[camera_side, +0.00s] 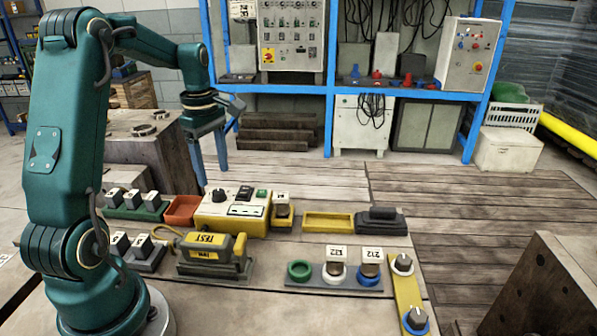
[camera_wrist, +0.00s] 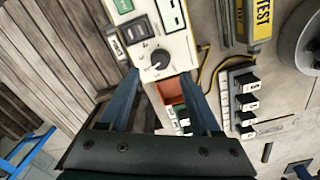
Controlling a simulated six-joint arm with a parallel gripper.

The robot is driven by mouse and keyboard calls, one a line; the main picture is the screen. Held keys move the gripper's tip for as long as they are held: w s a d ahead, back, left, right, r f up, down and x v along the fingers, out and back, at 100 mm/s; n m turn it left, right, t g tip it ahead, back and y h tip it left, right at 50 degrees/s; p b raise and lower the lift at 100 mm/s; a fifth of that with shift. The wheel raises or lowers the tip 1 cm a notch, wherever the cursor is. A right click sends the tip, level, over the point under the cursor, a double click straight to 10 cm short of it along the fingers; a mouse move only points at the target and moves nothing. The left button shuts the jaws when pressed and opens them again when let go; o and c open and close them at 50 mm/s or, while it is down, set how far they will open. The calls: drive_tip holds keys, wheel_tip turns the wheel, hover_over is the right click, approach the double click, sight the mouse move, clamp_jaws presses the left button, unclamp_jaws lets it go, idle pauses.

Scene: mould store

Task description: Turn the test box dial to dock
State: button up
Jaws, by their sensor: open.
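The test box (camera_side: 232,212) is a white panel on a yellow body in the middle of the bench. It has a black dial (camera_side: 218,195) at its left end, with switches to the right. In the wrist view the dial (camera_wrist: 160,60) has a pale pointer mark; the marks around it are too small to read. My gripper (camera_side: 214,184) is open, pointing down, with its blue fingers just above the dial end of the box. In the wrist view the gripper (camera_wrist: 159,76) has nothing between its fingers, and the dial lies just beyond the fingertips. I cannot tell any contact.
An orange tray (camera_side: 183,223) stands left of the box, beside a green rack of numbered blocks. A grey unit labelled TEST (camera_side: 213,268) with a yellow cable stands in front. A yellow tray (camera_side: 327,233) and a dark block (camera_side: 381,215) lie to the right.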

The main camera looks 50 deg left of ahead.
sight(217, 191)
drive_tip(key=shift+f, duration=2.25)
clamp_jaws()
